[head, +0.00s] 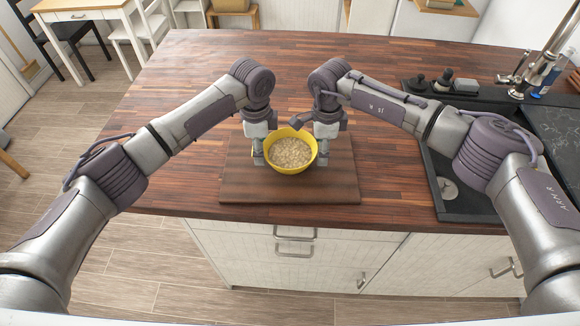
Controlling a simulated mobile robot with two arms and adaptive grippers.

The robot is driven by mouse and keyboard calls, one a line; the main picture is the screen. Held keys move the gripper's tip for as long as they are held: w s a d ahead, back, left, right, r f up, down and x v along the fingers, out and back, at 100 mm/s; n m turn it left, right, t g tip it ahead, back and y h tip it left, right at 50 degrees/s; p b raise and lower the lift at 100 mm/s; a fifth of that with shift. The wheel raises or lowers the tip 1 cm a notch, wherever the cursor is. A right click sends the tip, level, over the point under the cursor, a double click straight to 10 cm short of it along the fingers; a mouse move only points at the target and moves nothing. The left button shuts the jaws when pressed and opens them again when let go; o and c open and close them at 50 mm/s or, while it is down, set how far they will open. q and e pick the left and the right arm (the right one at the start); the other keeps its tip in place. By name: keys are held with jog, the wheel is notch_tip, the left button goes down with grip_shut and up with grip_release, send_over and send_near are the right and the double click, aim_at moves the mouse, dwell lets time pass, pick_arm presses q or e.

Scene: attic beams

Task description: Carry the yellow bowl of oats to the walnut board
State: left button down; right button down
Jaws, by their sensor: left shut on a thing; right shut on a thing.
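The yellow bowl (291,170) holds pale oats and is upright at the middle of the head view. It is over the walnut board (235,190), a dark brown rectangle on the wooden counter; I cannot tell whether its base touches the board. My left gripper (260,157) is shut on the bowl's left rim. My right gripper (322,157) is shut on its right rim.
The wooden counter (180,110) is clear to the left and behind. A black sink (450,190) with a tap (525,75) lies to the right. Small dark items (442,82) stand behind the sink. Drawers with handles (294,248) are below the front edge.

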pick_arm(q)
jog(key=shift+d+f+b, duration=0.25)
jog(key=shift+f+b, duration=0.1)
jog(key=shift+f, duration=0.25)
pick_arm(e)
jog(key=shift+a+f, duration=0.2)
jog(key=shift+f, duration=0.45)
pick_arm(q)
jog(key=shift+c, duration=2.3)
grip_release()
jog(key=shift+a+r, duration=0.1)
jog(key=shift+r, duration=0.1)
pick_arm(e)
jog(key=shift+c, duration=2.3)
grip_release()
jog(key=shift+r, duration=0.25)
pick_arm(q)
jog(key=shift+p, duration=0.3)
pick_arm(e)
jog(key=shift+d, duration=0.1)
pick_arm(q)
jog(key=shift+a, duration=0.1)
jog(key=shift+r, duration=0.15)
